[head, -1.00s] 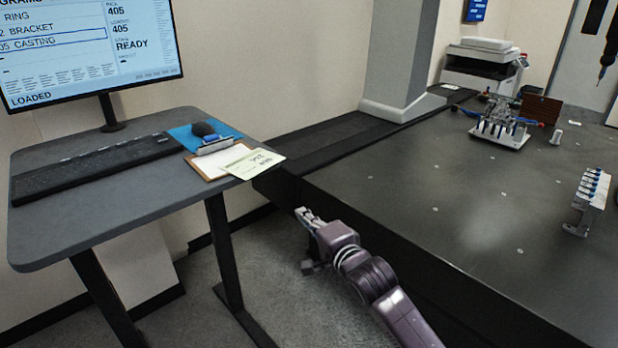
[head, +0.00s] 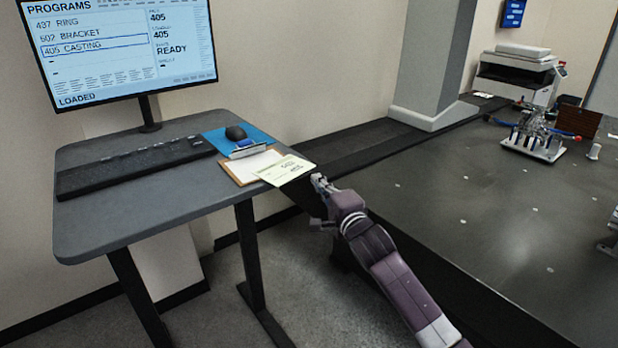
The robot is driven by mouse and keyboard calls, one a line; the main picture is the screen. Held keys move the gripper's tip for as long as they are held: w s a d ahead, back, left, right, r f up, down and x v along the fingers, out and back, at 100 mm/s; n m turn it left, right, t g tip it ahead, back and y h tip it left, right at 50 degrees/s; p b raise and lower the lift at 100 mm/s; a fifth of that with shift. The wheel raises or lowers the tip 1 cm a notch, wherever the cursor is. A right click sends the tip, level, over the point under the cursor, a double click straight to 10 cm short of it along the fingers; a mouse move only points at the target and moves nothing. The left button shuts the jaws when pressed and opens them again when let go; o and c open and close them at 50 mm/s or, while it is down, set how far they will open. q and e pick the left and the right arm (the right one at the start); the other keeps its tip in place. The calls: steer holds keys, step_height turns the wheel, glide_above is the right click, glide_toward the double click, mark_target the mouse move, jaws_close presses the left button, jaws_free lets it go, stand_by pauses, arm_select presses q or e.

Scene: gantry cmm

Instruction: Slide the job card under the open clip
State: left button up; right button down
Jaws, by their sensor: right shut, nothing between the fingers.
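The job card (head: 286,170), pale with a green band and printed digits, lies across the right side of the clipboard (head: 240,172), its right end reaching past the desk edge. The clipboard carries a white sheet, and its metal clip (head: 248,149) with a blue part is at the far end. The card lies apart from the clip, on the near right side of it. Whether the clip is open is too small to tell. My right gripper (head: 319,183) is shut and empty, just right of the card's overhanging end. My left gripper is not in view.
The desk (head: 150,205) also holds a keyboard (head: 135,166) and a dark mouse (head: 236,133) on a blue mat (head: 218,138). A monitor (head: 125,50) stands behind. The dark table (head: 450,190) at right carries a fixture (head: 535,137). Floor shows between desk and table.

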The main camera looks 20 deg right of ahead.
mark_target(292, 169)
steer(key=shift+w+a, duration=0.45)
steer(key=shift+a, duration=0.15)
steer(key=shift+w+a, duration=0.4)
steer(key=shift+a, duration=0.2)
steer(key=shift+w+a, duration=0.95)
steer(key=shift+a, duration=0.2)
steer(key=shift+d, duration=0.15)
